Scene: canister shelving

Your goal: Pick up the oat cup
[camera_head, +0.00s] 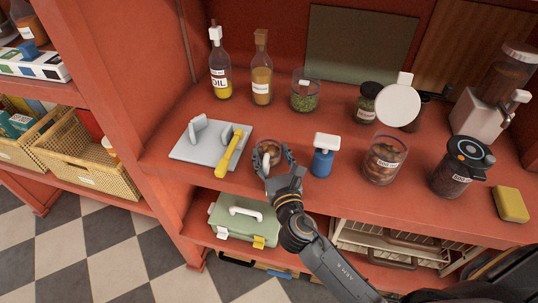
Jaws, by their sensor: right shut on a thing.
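A small round cup (267,152) with brownish contents, seemingly the oat cup, is on the red shelf in the head view, beside the grey tray with the yellow-handled tool. My right gripper (276,163) reaches in from the lower right and is shut on the cup, with its fingers around the cup's near side and right side. The fingers hide part of the cup. I cannot tell whether the cup's base touches the shelf. My left gripper is not in view.
A blue bottle with a white top (323,157) stands close right of the gripper. A grey tray (185,151) with a yellow-handled tool (230,152) lies to the left. A glass jar (384,160) is further right. Bottles and a green-filled jar (305,93) stand behind.

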